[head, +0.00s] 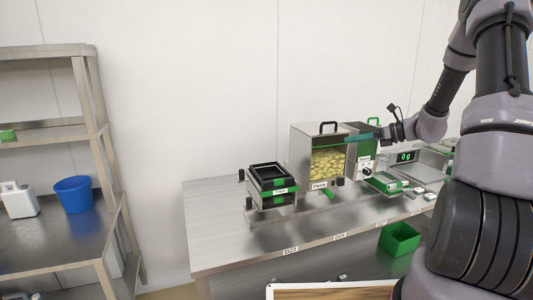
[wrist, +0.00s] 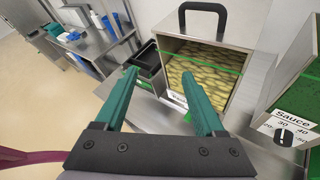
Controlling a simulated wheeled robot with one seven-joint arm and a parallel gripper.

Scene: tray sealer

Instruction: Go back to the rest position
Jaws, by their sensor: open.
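My gripper (head: 362,137) is at the end of my arm, which comes in from the right of the head view. It is in the air in front of the upper part of the steel pasta dispenser (head: 302,152). In the wrist view my gripper (wrist: 168,95) shows two green fingers spread well apart with nothing between them. The same dispenser (wrist: 190,48), with yellow pasta behind its window and a black top handle, stands just beyond the fingers. I cannot tell whether a finger touches it.
Black trays (head: 268,171) sit in a holder left of the dispenser. A sauce dispenser (wrist: 296,95) stands to its right. A display (head: 405,156) and a green bin (head: 400,238) are farther right. A steel shelf (head: 60,135) with a blue bucket (head: 74,194) stands left.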

